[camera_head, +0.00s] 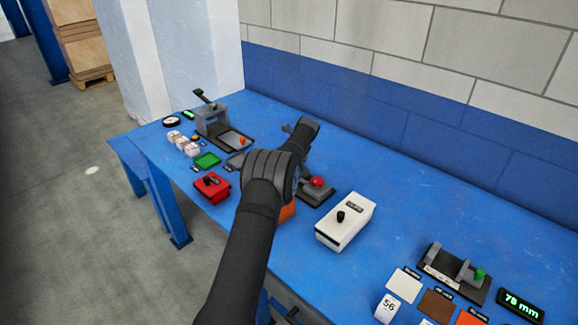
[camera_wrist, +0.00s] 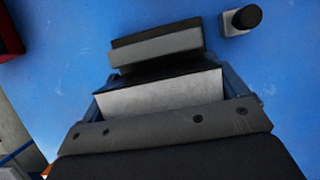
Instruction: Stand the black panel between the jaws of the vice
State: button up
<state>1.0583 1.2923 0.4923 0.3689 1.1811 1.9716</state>
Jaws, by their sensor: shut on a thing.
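My gripper (camera_wrist: 165,90) shows in the wrist view, its blue fingers at the two sides of a wide piece with a dark band and a light grey face. I take this to be the black panel (camera_wrist: 165,76), held across its width. Just beyond it is a grey block with a dark top (camera_wrist: 155,48), probably a jaw of the vice. I cannot tell whether the panel touches it or is between jaws; the lower part is hidden. In the head view my arm hides the gripper and the panel.
A red-knobbed device (camera_head: 318,183) stands right of my arm, with a white box (camera_head: 345,221) further right. The blue table is clear between the white box and the wall.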

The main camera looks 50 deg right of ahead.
jog(key=shift+f, duration=0.15)
jog(key=o, duration=0.7)
jog(key=shift+r, duration=4.25)
jog(key=shift+f, duration=3.75)
